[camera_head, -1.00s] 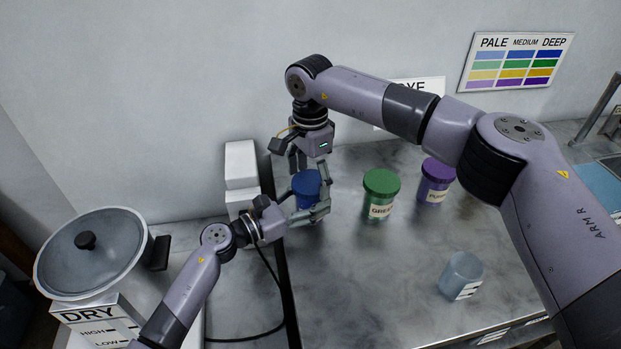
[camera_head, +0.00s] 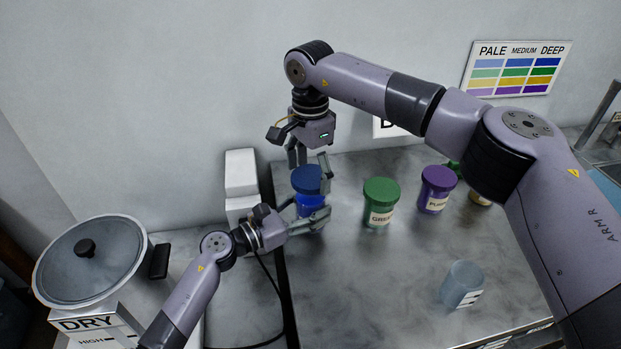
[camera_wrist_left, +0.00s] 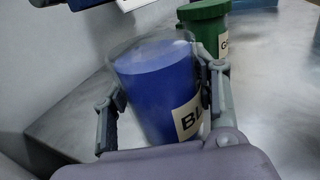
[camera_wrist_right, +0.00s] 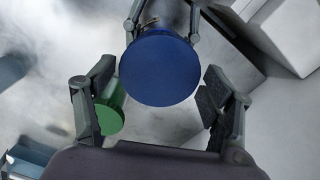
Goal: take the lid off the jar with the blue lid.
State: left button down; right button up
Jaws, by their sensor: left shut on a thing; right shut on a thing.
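The blue lid (camera_head: 307,178) is held by my right gripper (camera_head: 310,167), apart from and above the jar. In the right wrist view the lid (camera_wrist_right: 160,68) shows from above, between the fingers. The clear jar with blue contents (camera_head: 310,203) stands upright on the counter, its top open. My left gripper (camera_head: 306,213) is shut around its sides. In the left wrist view the jar (camera_wrist_left: 158,85) shows its clear rim and part of a label reading "BL".
A green-lidded jar (camera_head: 380,202) and a purple-lidded jar (camera_head: 436,189) stand to the right. A clear cup (camera_head: 461,284) is at the front of the counter (camera_head: 370,285). White blocks (camera_head: 241,180) stand left of the jar. A lidded pot (camera_head: 92,262) is far left.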

pick_arm(q)
jog(key=c, duration=0.5)
grip_release()
